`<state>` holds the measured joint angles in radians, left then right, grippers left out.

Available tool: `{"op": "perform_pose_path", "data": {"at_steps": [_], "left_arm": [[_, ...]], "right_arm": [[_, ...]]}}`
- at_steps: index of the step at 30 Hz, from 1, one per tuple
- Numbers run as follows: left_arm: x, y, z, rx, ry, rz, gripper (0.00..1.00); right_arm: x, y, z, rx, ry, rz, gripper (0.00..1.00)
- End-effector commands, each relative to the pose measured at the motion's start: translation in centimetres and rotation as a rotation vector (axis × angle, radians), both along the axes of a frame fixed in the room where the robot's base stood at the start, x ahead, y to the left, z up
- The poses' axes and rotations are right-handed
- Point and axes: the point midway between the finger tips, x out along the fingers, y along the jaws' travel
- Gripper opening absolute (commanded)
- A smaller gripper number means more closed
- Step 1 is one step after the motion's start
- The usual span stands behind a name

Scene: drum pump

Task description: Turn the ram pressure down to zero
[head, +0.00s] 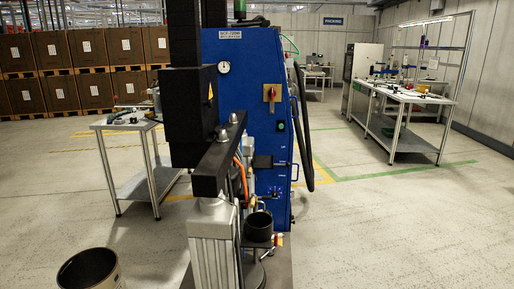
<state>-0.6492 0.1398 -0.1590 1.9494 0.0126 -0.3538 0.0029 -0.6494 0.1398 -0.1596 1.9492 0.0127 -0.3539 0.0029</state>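The drum pump's blue control cabinet (243,60) stands near the middle of the head view. A round white pressure gauge (224,67) sits high on its left; the needle reading is too small to make out. A red rotary switch on a yellow plate (271,92) and a green button (280,126) are on the front. A dark block or handle (262,161) shows lower down, with small fittings (273,196) below it. Which of these sets the ram pressure I cannot tell. The black crossbeam (215,166) hides the lower left of the cabinet. Neither gripper is in view.
A grey cylinder (213,240) stands in front of the cabinet. An open drum (90,272) is at the bottom left. A small table (128,127) stands left, a long workbench (405,95) right. The floor right of the cabinet is clear.

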Motion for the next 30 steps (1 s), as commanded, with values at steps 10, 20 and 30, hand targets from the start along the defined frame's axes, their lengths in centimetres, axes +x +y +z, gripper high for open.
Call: {"op": "perform_pose_path", "data": {"at_steps": [10, 20, 30], "left_arm": [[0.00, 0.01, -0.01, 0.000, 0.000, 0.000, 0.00], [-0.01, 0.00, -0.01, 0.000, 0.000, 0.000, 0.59], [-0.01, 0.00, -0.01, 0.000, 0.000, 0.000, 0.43]], "right_arm": [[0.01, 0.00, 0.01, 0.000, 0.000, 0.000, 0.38], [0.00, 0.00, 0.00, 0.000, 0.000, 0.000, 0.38], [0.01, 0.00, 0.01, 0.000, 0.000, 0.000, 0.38]]}}
